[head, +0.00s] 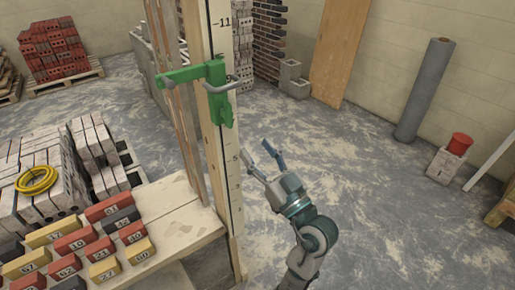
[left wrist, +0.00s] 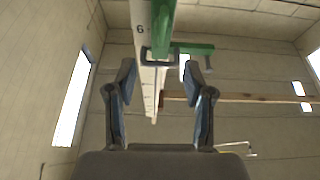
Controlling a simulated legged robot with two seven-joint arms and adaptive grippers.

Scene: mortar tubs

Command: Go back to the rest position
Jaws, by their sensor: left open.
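My left gripper (head: 258,154) is raised at the lower middle of the head view, over the floor just right of the marked wooden post (head: 217,140). It is open, with nothing between its fingers. In the left wrist view its two fingers (left wrist: 161,78) stand apart, and the post shows beyond the gap between them. A green clamp (head: 190,74) with grey handles sits on the post, higher in the head view than the gripper; it also shows in the left wrist view (left wrist: 190,48). My right gripper is in neither view.
A wooden bench (head: 180,230) at lower left carries several numbered coloured blocks (head: 75,240). Grey bricks with a yellow coil (head: 36,180) lie behind it. Red bricks (head: 55,50) stand at the back left. A grey roll (head: 425,90) and red tub (head: 459,144) stand right. The middle floor is clear.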

